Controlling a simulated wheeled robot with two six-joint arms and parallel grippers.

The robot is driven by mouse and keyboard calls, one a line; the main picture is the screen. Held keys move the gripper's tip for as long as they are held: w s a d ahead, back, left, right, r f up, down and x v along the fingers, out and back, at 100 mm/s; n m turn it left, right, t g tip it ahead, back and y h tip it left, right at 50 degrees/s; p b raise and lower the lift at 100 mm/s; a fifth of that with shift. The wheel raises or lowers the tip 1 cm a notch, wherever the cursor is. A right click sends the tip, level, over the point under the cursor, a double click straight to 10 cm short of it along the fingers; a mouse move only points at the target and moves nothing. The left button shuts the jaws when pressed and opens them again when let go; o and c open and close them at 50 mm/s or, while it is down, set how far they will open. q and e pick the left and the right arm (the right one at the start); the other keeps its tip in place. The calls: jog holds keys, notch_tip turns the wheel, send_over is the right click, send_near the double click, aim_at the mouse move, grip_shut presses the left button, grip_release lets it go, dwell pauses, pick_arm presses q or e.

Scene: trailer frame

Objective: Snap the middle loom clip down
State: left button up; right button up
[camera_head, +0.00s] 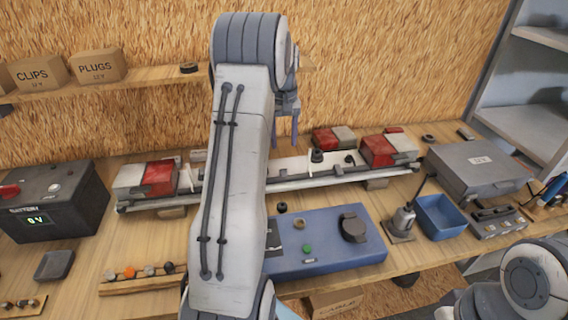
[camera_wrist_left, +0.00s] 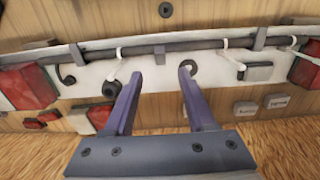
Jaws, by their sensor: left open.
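The trailer beam (camera_head: 335,176) lies across the bench, with red and white lamps at both ends. In the left wrist view a dark loom (camera_wrist_left: 200,45) runs along the pale beam. Several grey clips sit on the loom; the middle clip (camera_wrist_left: 160,54) is just beyond my fingertips, roughly centred between them. I cannot tell if it is fully down. My left gripper (camera_head: 284,138) is open and empty above the beam; its purple fingers also show in the left wrist view (camera_wrist_left: 160,76). My left arm hides part of the beam in the head view. My right gripper is out of view.
A blue test box (camera_head: 330,260) stands in front of the beam. A battery (camera_head: 60,205) is at the left, a grey case (camera_head: 478,168) and blue bin (camera_head: 440,215) at the right. White hooked pieces (camera_wrist_left: 118,68) hang beside the middle clip.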

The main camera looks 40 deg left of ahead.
aim_at(284, 173)
pick_arm(q)
notch_tip(284, 173, down, 10)
jog(key=shift+d+r+p, duration=0.1)
jog(key=shift+r+p, duration=0.15)
jog(key=shift+p, duration=0.7)
grip_shut()
